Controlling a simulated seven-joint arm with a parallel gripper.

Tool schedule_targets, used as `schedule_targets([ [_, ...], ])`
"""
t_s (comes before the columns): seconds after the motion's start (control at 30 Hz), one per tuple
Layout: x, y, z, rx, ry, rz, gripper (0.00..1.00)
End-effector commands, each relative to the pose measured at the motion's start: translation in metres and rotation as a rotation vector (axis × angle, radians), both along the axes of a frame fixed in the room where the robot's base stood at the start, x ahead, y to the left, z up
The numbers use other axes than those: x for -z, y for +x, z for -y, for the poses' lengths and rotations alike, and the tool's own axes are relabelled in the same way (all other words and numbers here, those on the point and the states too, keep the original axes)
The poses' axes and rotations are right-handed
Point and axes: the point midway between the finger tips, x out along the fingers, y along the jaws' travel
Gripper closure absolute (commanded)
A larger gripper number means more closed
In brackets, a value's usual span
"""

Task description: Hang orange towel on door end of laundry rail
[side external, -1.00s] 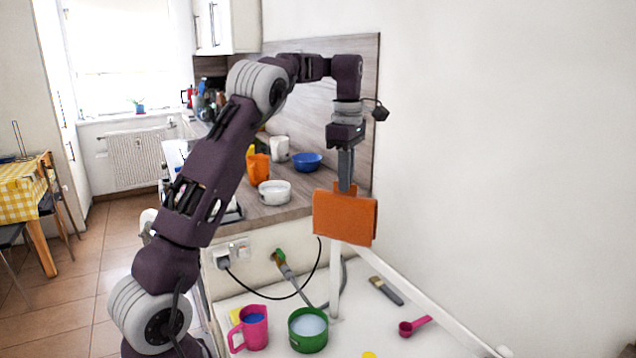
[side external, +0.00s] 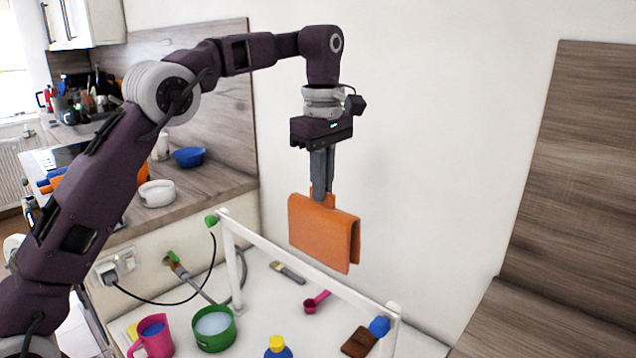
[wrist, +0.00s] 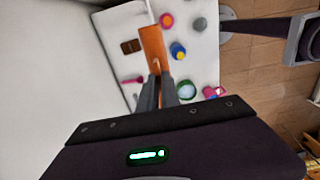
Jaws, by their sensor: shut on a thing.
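The orange towel (side external: 322,236) hangs folded from my gripper (side external: 322,192), with two flaps hanging down. My gripper is shut on its top edge. The white laundry rail (side external: 300,262) slopes down to the right between a far left post (side external: 231,255) and a near right post (side external: 391,325). In the side view the towel's lower edge overlaps the middle of the rail; whether they touch, I cannot tell. In the wrist view the towel (wrist: 153,48) is between my fingers, with part of the white rail (wrist: 148,10) beyond it. The washer door is not clearly visible.
On the white top below stand a pink mug (side external: 153,336), a green pot (side external: 213,328), and a blue bottle with yellow cap (side external: 278,348). A brush (side external: 288,273) and a pink scoop (side external: 316,301) lie behind the rail. A wooden panel (side external: 580,180) stands at right.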

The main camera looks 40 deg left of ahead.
Motion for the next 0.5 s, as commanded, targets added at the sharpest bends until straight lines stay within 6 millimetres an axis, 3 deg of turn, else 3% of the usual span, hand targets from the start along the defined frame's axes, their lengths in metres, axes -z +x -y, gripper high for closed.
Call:
schedule_targets([
  [0.5,0.072,-0.001,0.000,0.000,-0.001,-0.004,1.00],
])
